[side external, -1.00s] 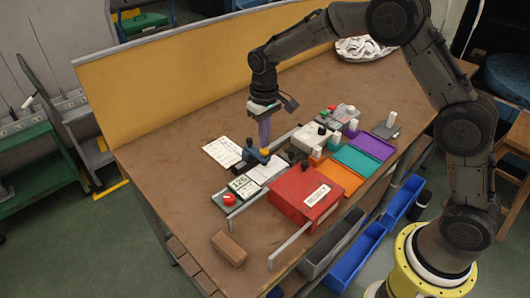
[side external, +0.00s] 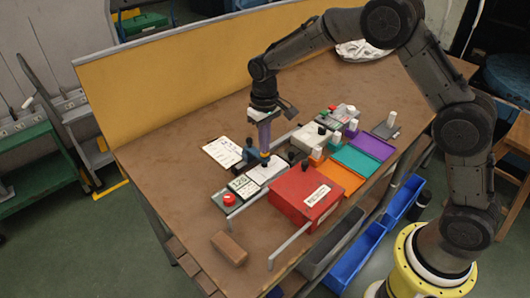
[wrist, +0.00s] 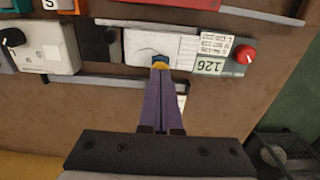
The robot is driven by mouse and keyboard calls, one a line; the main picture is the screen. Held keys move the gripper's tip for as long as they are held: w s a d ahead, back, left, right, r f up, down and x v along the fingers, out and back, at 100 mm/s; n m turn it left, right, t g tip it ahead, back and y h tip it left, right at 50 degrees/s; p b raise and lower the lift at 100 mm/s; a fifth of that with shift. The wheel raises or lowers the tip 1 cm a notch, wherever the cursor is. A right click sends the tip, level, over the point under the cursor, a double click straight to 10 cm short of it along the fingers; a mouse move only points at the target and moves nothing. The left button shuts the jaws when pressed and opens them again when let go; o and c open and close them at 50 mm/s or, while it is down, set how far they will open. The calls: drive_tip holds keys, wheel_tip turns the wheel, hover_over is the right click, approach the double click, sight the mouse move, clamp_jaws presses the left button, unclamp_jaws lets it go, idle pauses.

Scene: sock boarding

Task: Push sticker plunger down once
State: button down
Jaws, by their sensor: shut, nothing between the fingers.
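The sticker plunger appears as a small yellow and blue part (side external: 265,157) at the white unit (side external: 268,171) in the middle of the bench. In the wrist view, its yellow and blue tip (wrist: 161,61) shows just beyond my fingertips, in front of the white unit (wrist: 148,43). My gripper (side external: 264,150) has purple fingers pointing down and is shut and empty. Its fingertips, also in the wrist view (wrist: 160,72), are at the plunger's top and seem to touch it. The fingers hide part of the plunger, so its exact height is unclear.
A red button (side external: 229,199) and a numbered display (side external: 243,186) lie left of the white unit. A red box (side external: 300,190) stands in front. Coloured trays (side external: 358,160) lie to the right. A paper sheet (side external: 221,152) and brown block (side external: 229,248) lie on the bench.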

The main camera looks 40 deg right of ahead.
drive_tip(key=shift+f, duration=0.1)
idle(0.4)
drive_tip(key=shift+r, duration=3.5)
drive_tip(key=s+d+r+t, duration=0.35)
drive_tip(key=s+r, duration=0.85)
drive_tip(key=r, duration=0.5)
drive_tip(key=s+t, duration=0.2)
drive_tip(key=s, duration=1.1)
drive_tip(key=s+d+f, duration=0.1)
drive_tip(key=s+f, duration=0.5)
drive_tip(key=f, duration=0.1)
drive_tip(key=shift+s, duration=0.2)
